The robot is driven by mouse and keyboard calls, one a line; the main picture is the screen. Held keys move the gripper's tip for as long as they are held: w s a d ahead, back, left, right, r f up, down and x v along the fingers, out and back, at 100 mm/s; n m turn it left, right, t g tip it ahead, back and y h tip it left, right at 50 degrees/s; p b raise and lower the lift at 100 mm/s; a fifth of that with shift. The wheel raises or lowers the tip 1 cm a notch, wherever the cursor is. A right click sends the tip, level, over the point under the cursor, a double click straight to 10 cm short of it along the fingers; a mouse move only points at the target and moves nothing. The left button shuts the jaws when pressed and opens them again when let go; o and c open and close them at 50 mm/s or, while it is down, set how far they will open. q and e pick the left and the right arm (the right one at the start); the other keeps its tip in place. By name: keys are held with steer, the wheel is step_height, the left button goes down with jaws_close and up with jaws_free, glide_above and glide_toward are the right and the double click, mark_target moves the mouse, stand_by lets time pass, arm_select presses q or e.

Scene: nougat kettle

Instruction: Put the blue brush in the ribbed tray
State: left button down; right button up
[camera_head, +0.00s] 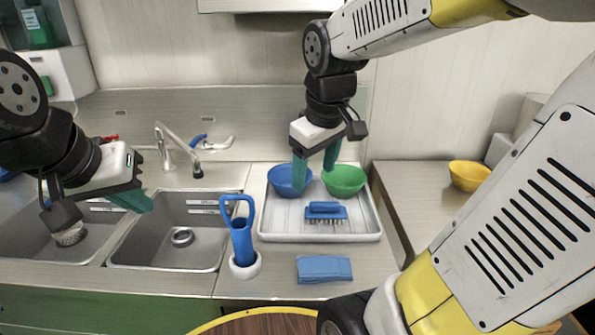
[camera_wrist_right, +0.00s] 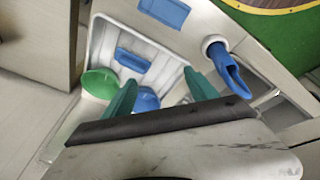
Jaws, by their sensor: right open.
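The blue brush (camera_head: 326,213) lies bristles down in the ribbed tray (camera_head: 281,226), a white tray on the counter. The brush also shows in the right wrist view (camera_wrist_right: 131,60), inside the tray (camera_wrist_right: 168,66). My right gripper (camera_head: 316,170) is open and empty, above the back of the tray by the blue bowl and green bowl. Its two teal fingers stand apart in the right wrist view (camera_wrist_right: 160,97). My left gripper (camera_head: 130,200) hangs over the sinks at the left, with no object visible in it; its finger gap is unclear.
A blue bowl (camera_head: 285,178) and a green bowl (camera_head: 344,181) stand at the tray's back. A blue tool (camera_head: 242,240) stands in a white holder (camera_head: 245,269) left of the tray. A folded blue cloth (camera_head: 323,269) lies in front. A yellow bowl (camera_head: 468,175) is on the right counter.

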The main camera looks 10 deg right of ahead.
steer(key=s+a+r+m+t+y, duration=0.2)
steer(key=s+m+t, duration=0.1)
steer(key=s+m, duration=0.2)
steer(key=shift+s+a, duration=0.3)
steer(key=shift+s, duration=0.25)
stand_by(0.7)
